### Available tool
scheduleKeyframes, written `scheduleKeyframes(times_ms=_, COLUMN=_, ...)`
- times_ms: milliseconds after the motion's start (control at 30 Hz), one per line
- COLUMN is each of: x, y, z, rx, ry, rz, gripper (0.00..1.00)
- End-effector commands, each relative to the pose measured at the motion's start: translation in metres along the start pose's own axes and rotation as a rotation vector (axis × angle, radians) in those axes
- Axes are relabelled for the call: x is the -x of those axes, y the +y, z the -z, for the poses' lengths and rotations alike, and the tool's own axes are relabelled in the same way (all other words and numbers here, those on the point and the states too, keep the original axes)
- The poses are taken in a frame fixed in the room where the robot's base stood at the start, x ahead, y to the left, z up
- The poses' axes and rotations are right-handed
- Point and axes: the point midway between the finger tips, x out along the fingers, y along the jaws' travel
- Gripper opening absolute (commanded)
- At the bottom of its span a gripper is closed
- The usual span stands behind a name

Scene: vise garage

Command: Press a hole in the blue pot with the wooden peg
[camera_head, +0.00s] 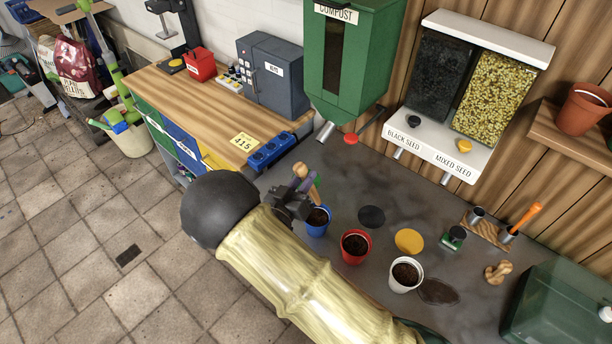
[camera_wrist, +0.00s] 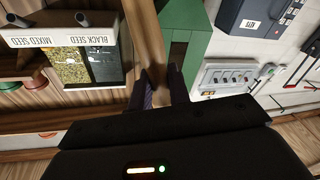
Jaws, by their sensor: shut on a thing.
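The blue pot (camera_head: 317,226) stands on the grey worktop, filled with dark soil. My gripper (camera_head: 308,187) is shut on the wooden peg (camera_head: 299,171), just above and left of the blue pot's rim. In the wrist view the peg (camera_wrist: 147,42) runs up between my gripper's fingers (camera_wrist: 158,88). The peg's lower end is hard to make out in the head view, so I cannot tell whether it touches the soil. My arm covers part of the worktop left of the pot.
A red pot (camera_head: 355,250) and a white pot (camera_head: 404,277), both with soil, stand right of the blue pot. The green compost dispenser (camera_head: 350,60) and seed dispenser (camera_head: 440,140) hang behind. A blue socket block (camera_head: 270,151) sits at the back left.

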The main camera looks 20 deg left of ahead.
Motion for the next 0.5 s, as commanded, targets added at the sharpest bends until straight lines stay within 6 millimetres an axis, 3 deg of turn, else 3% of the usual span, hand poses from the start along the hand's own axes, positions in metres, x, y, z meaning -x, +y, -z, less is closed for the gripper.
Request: scheduleKeyframes(times_ms=500, x=0.001, y=-0.01, z=-0.036, rx=0.0, ry=-0.001, rz=-0.006, gripper=0.0)
